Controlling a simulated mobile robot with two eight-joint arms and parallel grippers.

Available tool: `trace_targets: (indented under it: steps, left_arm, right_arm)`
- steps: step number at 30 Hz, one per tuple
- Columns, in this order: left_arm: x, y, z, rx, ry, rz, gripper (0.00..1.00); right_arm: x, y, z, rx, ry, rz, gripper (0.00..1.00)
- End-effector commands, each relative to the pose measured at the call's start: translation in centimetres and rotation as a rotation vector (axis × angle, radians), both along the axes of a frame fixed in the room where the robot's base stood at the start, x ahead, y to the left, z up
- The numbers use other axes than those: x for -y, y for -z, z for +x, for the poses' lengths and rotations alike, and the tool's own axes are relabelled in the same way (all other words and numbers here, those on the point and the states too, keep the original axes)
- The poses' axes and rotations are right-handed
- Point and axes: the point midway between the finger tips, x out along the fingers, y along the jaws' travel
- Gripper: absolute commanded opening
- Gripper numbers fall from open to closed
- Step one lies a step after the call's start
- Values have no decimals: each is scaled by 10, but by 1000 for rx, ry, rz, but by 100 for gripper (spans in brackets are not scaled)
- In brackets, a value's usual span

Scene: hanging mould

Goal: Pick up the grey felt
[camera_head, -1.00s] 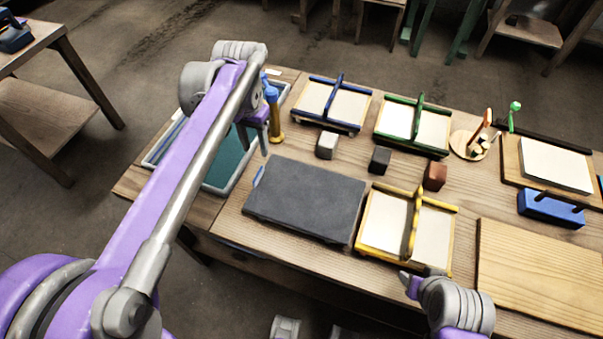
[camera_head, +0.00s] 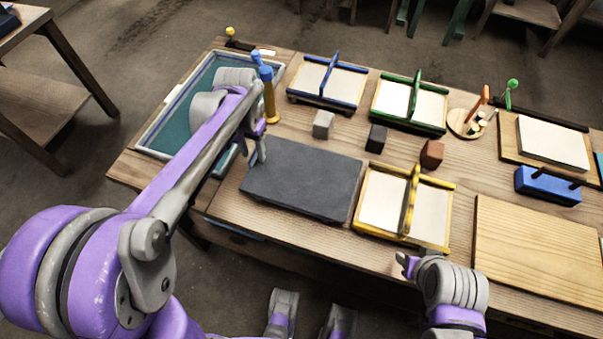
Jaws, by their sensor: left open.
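A dark grey flat rectangular pad (camera_head: 305,182), which I take for the grey felt, lies on the wooden table at the centre left. My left gripper (camera_head: 257,150) is open at the pad's far left corner, with its fingers pointing down. I cannot tell whether the fingers touch the pad, and nothing shows between them. My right gripper (camera_head: 405,263) is at the table's near edge, below the yellow frame, and its jaw opening is not clear.
A yellow frame (camera_head: 409,205) stands close to the pad's right side. Blue (camera_head: 345,68) and green (camera_head: 432,88) frames stand behind. A grey block (camera_head: 323,124), a black block and a brown block lie between. A blue-and-yellow post (camera_head: 268,95) and a tray (camera_head: 172,100) are near my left arm.

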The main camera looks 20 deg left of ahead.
Motion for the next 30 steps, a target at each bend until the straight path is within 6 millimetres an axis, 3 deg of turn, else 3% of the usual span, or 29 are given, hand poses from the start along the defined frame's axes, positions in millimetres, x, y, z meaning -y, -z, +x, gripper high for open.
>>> trace_targets:
  steps: [5, 13, 26, 30]
  left_arm:
    - [0, 0, 0, 0, 0, 0, 45]
    - [0, 0, 0, 0, 0, 0, 0]
    - [0, -1, 0, 0, 0, 0, 0]
    - [0, -15, 0, 0, 0, 0, 0]
  right_arm:
    - [0, 0, 0, 0, 0, 0, 50]
    - [0, 0, 0, 0, 0, 0, 50]
    - [0, 0, 0, 0, 0, 0, 50]
    - [0, -2, 0, 1, 0, 0, 50]
